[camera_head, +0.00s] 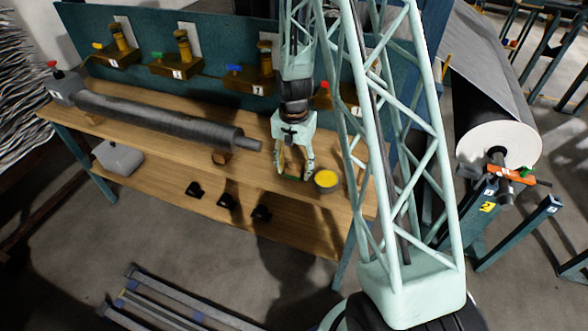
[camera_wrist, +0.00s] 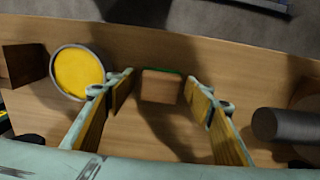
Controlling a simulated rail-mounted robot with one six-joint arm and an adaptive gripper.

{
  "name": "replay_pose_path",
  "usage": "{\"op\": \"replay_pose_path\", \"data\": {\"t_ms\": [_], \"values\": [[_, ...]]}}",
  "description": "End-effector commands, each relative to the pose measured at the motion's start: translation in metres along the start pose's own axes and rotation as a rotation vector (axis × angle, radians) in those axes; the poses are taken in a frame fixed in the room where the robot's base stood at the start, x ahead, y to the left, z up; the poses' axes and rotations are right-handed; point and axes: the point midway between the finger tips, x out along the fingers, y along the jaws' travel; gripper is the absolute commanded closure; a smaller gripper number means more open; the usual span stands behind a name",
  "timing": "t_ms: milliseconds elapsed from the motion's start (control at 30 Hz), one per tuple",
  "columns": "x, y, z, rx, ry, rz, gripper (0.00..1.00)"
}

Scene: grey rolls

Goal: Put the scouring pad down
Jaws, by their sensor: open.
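The scouring pad (camera_wrist: 161,86) is a small brownish block with a green edge. In the wrist view it is between my fingertips, with a narrow gap on each side, and it appears to lie on the wooden bench top (camera_head: 190,140). In the head view only a green sliver of the pad (camera_head: 291,178) shows below the fingers. My gripper (camera_head: 294,172) points down over the front part of the bench, open around the pad. It also shows in the wrist view (camera_wrist: 160,82), its two fingers apart.
A round tin with a yellow top (camera_head: 326,180) stands close beside my gripper. A long grey roller (camera_head: 160,118) lies along the bench to the left, its shaft end near the gripper. Numbered brass-coloured fittings (camera_head: 180,65) line the back panel. A lower shelf carries small black pieces (camera_head: 227,201).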

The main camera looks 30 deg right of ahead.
Motion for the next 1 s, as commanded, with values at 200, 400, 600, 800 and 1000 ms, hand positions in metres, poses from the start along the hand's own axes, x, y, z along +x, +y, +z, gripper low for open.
{"op": "replay_pose_path", "data": {"t_ms": [200,400,600,800,1000], "values": [[-0.018,-0.001,-0.001,0.000,0.002,-0.001,0.52],[-0.040,-0.001,-0.001,0.000,0.002,-0.001,0.52],[-0.063,-0.001,-0.001,0.000,0.002,-0.002,0.52],[-0.086,-0.001,-0.001,0.000,0.003,-0.002,0.52],[-0.106,-0.001,-0.001,0.000,0.002,-0.001,0.52]]}}
